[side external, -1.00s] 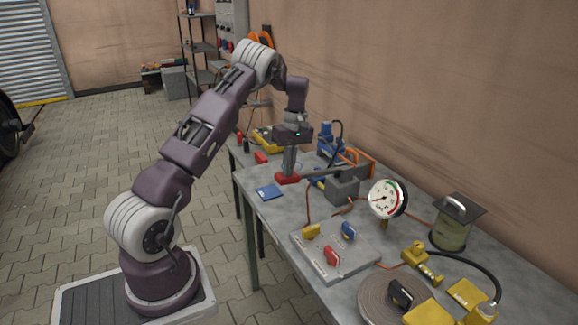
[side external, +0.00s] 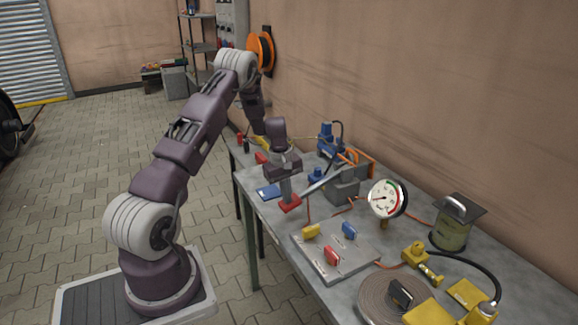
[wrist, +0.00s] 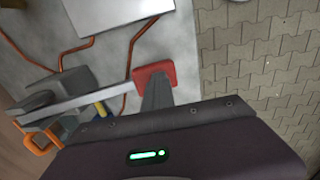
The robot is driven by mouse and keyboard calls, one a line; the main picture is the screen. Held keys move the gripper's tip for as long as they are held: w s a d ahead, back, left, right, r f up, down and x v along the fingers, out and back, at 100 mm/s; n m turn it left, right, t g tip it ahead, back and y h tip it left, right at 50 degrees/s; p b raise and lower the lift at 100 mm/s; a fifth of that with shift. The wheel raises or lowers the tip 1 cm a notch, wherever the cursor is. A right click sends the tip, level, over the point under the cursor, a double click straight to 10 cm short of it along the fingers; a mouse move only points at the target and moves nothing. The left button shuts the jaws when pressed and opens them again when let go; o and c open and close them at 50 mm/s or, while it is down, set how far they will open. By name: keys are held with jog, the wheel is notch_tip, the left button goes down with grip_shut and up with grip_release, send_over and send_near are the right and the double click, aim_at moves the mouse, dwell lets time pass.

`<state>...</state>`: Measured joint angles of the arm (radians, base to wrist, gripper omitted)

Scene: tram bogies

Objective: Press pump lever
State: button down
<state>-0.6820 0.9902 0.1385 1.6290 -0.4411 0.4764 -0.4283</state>
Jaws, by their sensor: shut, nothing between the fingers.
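The pump lever is a grey bar (side external: 320,182) with a red handle end (side external: 290,205). It slopes down from the grey pump block (side external: 343,191) towards the table's front edge. My gripper (side external: 287,195) is shut and points down, its tips at the top of the red handle and apparently touching it. In the wrist view, the shut fingers (wrist: 157,88) meet the red handle (wrist: 154,72), and the bar (wrist: 90,106) runs left to the pump block (wrist: 62,88). The fingertips' exact contact is partly hidden.
A dial gauge (side external: 386,199) stands right of the pump. A grey valve plate (side external: 331,256) with yellow, blue and red levers lies in front. A blue pad (side external: 268,192) lies left of the handle. An orange frame (side external: 359,160) stands behind the pump.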

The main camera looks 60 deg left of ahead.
jog(key=shift+s+f, duration=0.25)
jog(key=shift+f, duration=0.25)
jog(key=s+r, duration=0.4)
jog(key=r, duration=1)
jog(key=shift+r, duration=0.1)
dwell(1.7)
jog(key=w+r+g, duration=0.3)
jog(key=w+r, duration=0.4)
jog(key=r, duration=0.4)
jog(key=shift+w+a, duration=0.15)
jog(key=shift+a, duration=0.05)
